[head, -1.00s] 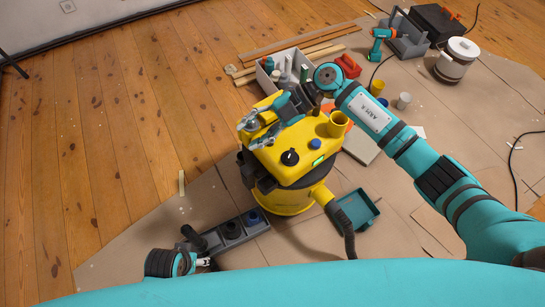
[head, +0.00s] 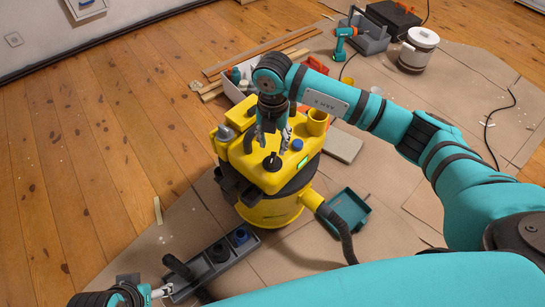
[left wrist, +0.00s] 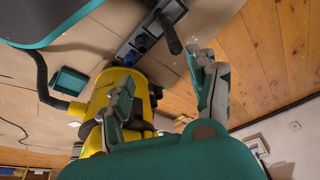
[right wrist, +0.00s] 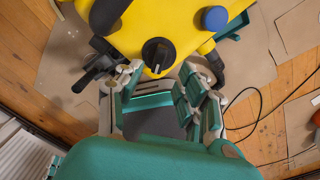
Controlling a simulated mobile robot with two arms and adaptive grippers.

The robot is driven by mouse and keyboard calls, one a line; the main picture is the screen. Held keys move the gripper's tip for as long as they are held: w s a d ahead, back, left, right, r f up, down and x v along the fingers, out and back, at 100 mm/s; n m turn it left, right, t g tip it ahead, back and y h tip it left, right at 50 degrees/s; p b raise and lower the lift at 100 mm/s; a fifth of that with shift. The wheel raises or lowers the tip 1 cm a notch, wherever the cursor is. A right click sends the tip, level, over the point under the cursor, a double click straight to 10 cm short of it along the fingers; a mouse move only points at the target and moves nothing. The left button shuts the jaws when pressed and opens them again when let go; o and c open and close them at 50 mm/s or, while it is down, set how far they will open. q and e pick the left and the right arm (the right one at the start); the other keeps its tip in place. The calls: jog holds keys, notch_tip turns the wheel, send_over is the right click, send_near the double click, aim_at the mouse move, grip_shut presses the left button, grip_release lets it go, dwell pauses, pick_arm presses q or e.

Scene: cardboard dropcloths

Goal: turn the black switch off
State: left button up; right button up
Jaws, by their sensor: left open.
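The black switch (head: 272,163) is a round knob on top of the yellow vacuum (head: 260,212). In the right wrist view the black switch (right wrist: 158,53) shows a raised grip and a small pale mark at its lower edge. My right gripper (head: 270,130) points down over the vacuum's top, just behind the knob. Its fingers (right wrist: 162,82) are apart with nothing between them, and the knob lies just beyond the tips. My left gripper (head: 165,290) is low at the left. In the left wrist view its fingers (left wrist: 163,82) are spread and empty.
A grey holder (head: 215,262) with dark round parts lies by my left gripper. A teal tray (head: 350,208) and the vacuum's hose (head: 338,228) are at the right.

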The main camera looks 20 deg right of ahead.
aim_at(273, 156)
notch_tip(273, 156, down, 4)
jog(key=shift+b, duration=0.3)
jog(key=shift+f, duration=0.85)
pick_arm(q)
jog(key=shift+w+d+t, duration=0.25)
jog(key=shift+w+t, duration=0.2)
jog(key=shift+w, duration=0.4)
jog(key=shift+w+d+t, duration=0.25)
jog(key=shift+w+t, duration=0.2)
jog(key=shift+w, duration=0.4)
pick_arm(e)
jog(key=shift+f, duration=0.45)
grip_shut()
